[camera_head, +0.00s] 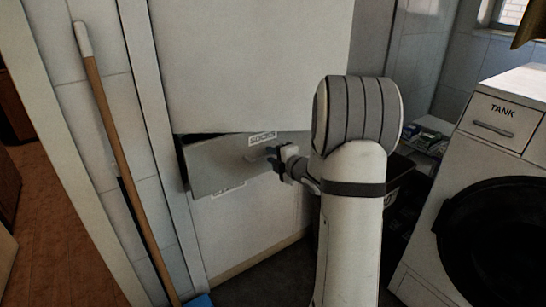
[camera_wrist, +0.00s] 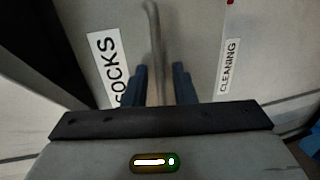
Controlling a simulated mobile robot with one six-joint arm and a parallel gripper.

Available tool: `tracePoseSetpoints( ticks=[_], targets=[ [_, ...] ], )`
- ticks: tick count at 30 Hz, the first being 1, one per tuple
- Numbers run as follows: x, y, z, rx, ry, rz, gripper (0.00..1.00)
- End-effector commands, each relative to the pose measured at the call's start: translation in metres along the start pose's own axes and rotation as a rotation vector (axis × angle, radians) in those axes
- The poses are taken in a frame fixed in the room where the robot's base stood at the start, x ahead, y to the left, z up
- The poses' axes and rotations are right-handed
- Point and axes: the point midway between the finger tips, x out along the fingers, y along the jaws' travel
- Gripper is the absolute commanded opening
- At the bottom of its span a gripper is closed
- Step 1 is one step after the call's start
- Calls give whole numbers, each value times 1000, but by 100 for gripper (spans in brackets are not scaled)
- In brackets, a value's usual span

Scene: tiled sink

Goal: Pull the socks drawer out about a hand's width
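The socks drawer (camera_head: 215,165) is in the white cabinet in the head view, with a SOCKS label (camera_head: 262,137) at its upper edge. Its front stands out from the cabinet, with a dark gap along the top and left. My gripper (camera_head: 279,160) is at the drawer's handle on the right part of the front. In the wrist view the handle (camera_wrist: 154,40) runs between the two dark fingers of my gripper (camera_wrist: 160,85), which appear closed on it. The SOCKS label (camera_wrist: 104,68) lies left of the fingers. My arm hides part of the cabinet's right side.
A CLEANING label (camera_wrist: 229,66) is right of the handle in the wrist view. A white machine marked TANK (camera_head: 500,125) stands at the right. A wooden-handled broom (camera_head: 120,150) leans at the left. A dark bin (camera_head: 400,178) is behind my arm.

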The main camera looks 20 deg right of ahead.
Motion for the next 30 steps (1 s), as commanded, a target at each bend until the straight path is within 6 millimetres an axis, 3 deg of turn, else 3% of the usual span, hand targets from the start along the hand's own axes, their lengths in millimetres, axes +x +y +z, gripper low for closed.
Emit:
tracePoseSetpoints(
  ticks=[11, 22, 30],
  targets=[
    [-5, 1, 0, 0, 0, 1, 30],
    [-64, 1, 1, 0, -2, 0, 30],
    [-78, 0, 0, -1, 1, 1, 30]
  ],
)
